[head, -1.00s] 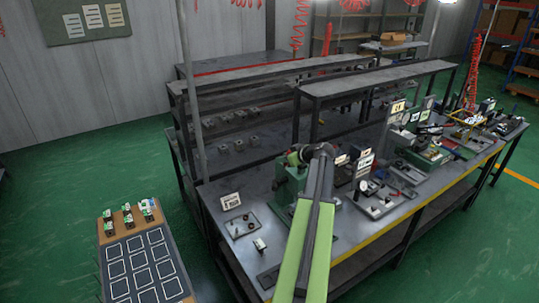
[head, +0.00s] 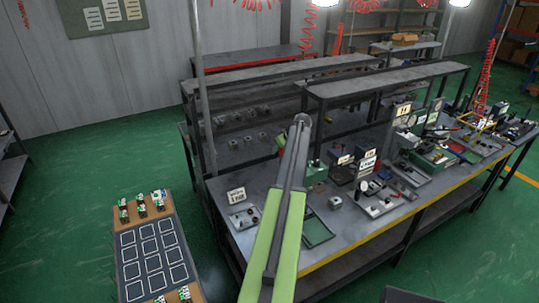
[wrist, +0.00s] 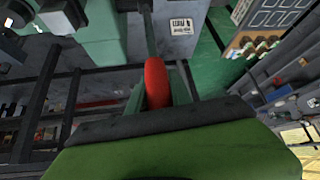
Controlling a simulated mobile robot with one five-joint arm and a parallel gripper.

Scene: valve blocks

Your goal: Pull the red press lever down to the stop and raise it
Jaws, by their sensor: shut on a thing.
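The red press lever handle (wrist: 157,83) shows in the middle of the wrist view. My gripper (wrist: 158,92) is shut on it, with one finger on each side. The grey-green press body (wrist: 103,30) fills the upper left of the wrist view. In the head view my arm reaches over the bench and my gripper (head: 303,122) is at its far end, small and seen from behind. A green part of the press (head: 315,173) shows just right of my arm; the arm hides much of the rest.
The workbench (head: 350,230) carries several fixtures and gauges to the right. A small sign (head: 237,194) and a plate with parts stand to the left. A tray (head: 150,262) with outlined squares and several blocks stands at lower left. A shelf (head: 385,80) runs behind.

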